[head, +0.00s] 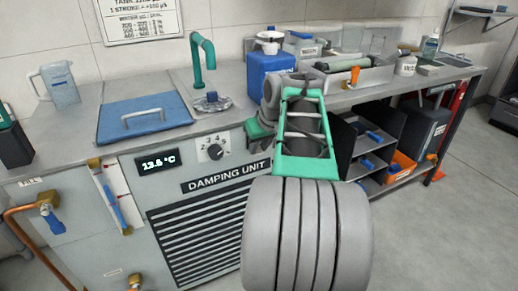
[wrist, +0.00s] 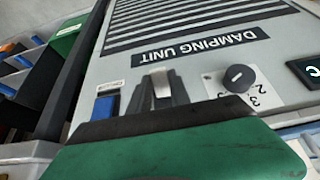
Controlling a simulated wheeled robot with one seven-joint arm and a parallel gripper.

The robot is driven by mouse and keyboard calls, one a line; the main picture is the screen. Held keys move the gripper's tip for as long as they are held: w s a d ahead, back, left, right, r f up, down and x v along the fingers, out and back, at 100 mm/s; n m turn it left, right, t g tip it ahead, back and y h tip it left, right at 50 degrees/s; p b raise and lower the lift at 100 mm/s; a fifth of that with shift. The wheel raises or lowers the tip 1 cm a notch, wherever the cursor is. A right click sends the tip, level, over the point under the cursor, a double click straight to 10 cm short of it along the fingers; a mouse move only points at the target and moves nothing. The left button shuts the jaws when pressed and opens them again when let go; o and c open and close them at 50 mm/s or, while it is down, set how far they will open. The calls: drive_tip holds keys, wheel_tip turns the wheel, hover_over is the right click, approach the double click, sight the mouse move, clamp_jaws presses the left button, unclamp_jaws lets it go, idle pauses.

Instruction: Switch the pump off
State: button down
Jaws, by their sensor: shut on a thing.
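The damping unit (head: 200,215) is a grey cabinet with a black grille, a temperature display (head: 157,161) and a numbered dial (head: 214,151). In the wrist view the panel is upside down. My gripper (wrist: 160,90) has its dark fingers at the panel between the dial (wrist: 238,78) and a blue control (wrist: 105,107). The fingers are shut on a small pale part (wrist: 161,84), whose shape is mostly hidden. A small label (wrist: 107,88) by the blue control is too blurred to read. In the head view my green hand and arm hide this part of the panel.
The worktop holds a blue lid (head: 145,118), a green tap (head: 204,60) and a blue container (head: 268,70). Valves (head: 52,220) and pipes are at the cabinet's left. Shelves with an orange bin (head: 401,166) stand to the right. Floor at right is clear.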

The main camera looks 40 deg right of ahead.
drive_tip(key=c, duration=1.2)
unclamp_jaws()
drive_tip(key=p+v, duration=0.3)
drive_tip(key=v, duration=0.4)
drive_tip(key=shift+s+r, duration=0.25)
drive_tip(key=shift+s, duration=0.05)
drive_tip(key=shift+a, duration=0.1)
